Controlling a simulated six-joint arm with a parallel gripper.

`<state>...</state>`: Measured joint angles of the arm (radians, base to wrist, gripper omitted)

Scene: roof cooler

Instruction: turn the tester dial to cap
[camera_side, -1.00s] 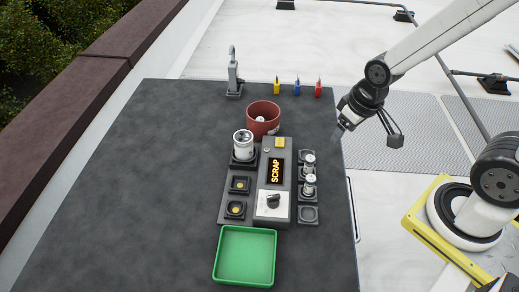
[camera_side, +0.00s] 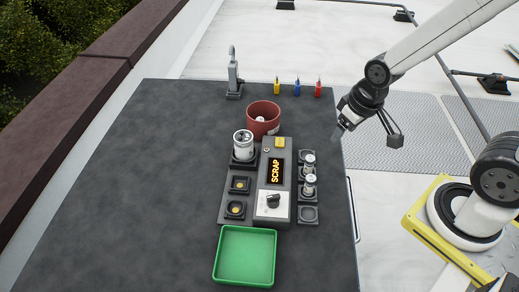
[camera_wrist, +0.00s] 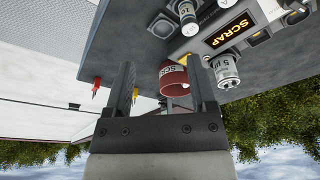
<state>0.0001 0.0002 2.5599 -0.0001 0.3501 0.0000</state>
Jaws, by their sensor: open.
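The tester (camera_side: 273,180) is a grey box on the dark table, with a display (camera_side: 275,171) reading SCRAP. Its black dial (camera_side: 273,201) sits on a white panel at the near end; its exact pointing is too small to read. A white cylinder (camera_side: 243,146) stands upright in the far socket left of the tester. My gripper (camera_side: 341,132) hangs at the table's right edge, up and right of the tester, apart from everything. In the wrist view its two fingers (camera_wrist: 163,90) are spread and empty, and the display (camera_wrist: 231,31) shows beyond them at the upper right.
A red bin (camera_side: 264,108) stands behind the tester with something pale inside. A green tray (camera_side: 245,280) lies in front. Small cylinders (camera_side: 309,182) sit in a rack at right. Yellow, blue and red pointed items (camera_side: 297,88) and a grey stand (camera_side: 234,80) are at the back. The table's left is clear.

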